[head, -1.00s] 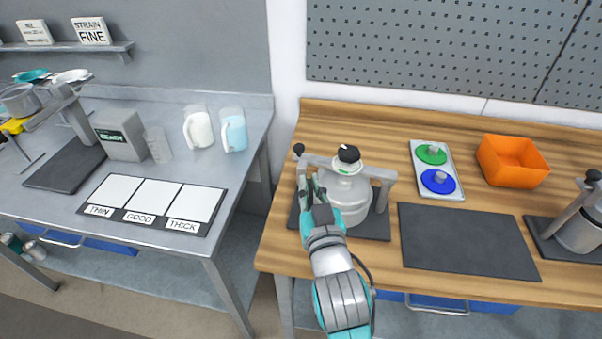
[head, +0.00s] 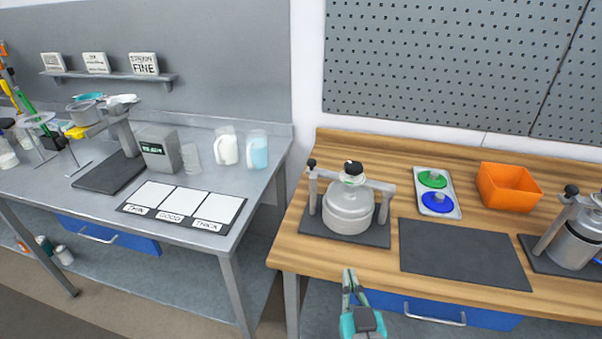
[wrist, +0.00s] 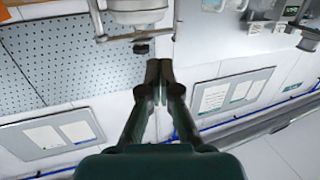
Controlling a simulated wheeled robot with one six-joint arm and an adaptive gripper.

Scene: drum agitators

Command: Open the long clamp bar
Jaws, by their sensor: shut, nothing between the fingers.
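A silver drum (head: 348,212) stands on a dark base plate at the left of the wooden bench. A grey clamp bar (head: 372,184) lies across its top between two posts, under a black-topped knob (head: 353,168). A black ball (head: 311,163) stands at the bar's left end. The bar (wrist: 128,38) also shows upside down in the wrist view. My gripper (head: 349,273) is shut and empty, in front of the bench edge, apart from the drum and bar; its fingertips (wrist: 158,66) meet in the wrist view.
A second drum unit (head: 575,245) with a slanting bar and black ball stands at the right. A tray (head: 452,207) with green and blue lids, an orange bin (head: 508,187) and a bare dark mat (head: 462,253) lie between. A metal table (head: 255,190) stands left.

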